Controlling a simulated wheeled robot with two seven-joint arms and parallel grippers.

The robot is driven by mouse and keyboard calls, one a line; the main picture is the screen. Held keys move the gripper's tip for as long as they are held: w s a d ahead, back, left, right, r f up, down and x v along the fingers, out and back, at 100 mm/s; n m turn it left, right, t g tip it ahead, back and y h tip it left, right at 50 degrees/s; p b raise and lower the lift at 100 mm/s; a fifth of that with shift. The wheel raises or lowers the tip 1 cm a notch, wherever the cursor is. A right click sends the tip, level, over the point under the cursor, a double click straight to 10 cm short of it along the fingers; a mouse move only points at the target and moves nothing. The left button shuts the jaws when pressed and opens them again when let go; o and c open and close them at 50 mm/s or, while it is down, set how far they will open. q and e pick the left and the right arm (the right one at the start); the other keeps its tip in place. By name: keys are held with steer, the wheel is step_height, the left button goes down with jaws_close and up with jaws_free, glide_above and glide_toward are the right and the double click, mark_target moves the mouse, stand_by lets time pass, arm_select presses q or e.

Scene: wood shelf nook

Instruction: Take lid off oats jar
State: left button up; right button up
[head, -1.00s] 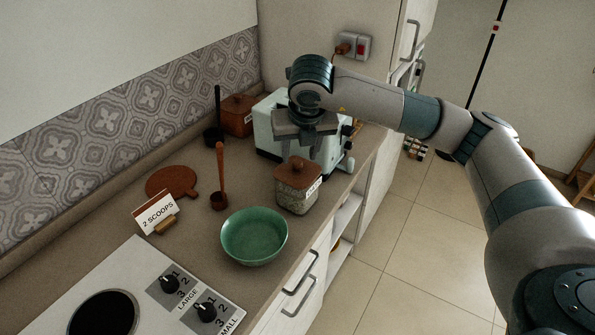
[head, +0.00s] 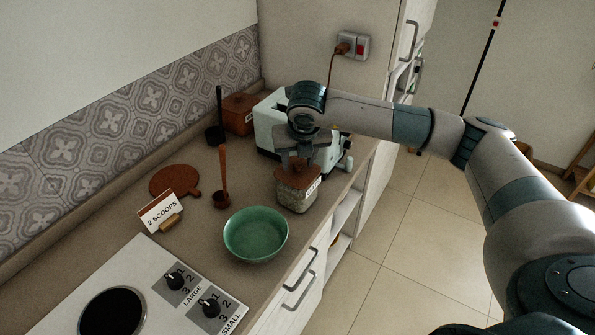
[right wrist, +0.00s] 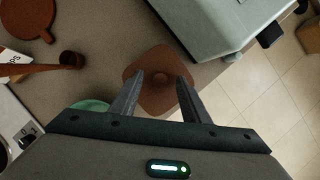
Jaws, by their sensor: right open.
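The oats jar (head: 297,200) is a clear square jar with a white label. It stands on the counter behind the green bowl, and its brown lid (head: 291,184) is on it. In the right wrist view the lid (right wrist: 151,98) is seen from above with its round knob (right wrist: 160,79). My right gripper (head: 297,163) is just above the lid, pointing down. In the right wrist view its open fingers (right wrist: 160,75) appear on either side of the knob, with nothing held. Whether they reach knob height is unclear. My left gripper is out of view.
A green bowl (head: 256,236) stands in front of the jar. A pale toaster (head: 267,128) is close behind it. The counter's edge is close on the right.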

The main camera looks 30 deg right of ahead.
mark_target(300, 165)
jaws_close()
steer(key=shift+r, duration=0.1)
steer(key=shift+r+b, duration=0.75)
steer(key=shift+b, duration=0.05)
step_height(300, 165, up, 2)
steer(key=shift+s+d+r+b, duration=0.15)
steer(key=shift+r+b, duration=0.05)
steer(key=shift+b, duration=0.65)
steer(key=s+d+r+b, duration=0.4)
steer(key=s+r, duration=0.3)
steer(key=s, duration=0.3)
steer(key=shift+d, duration=0.45)
steer(key=shift+s, duration=0.1)
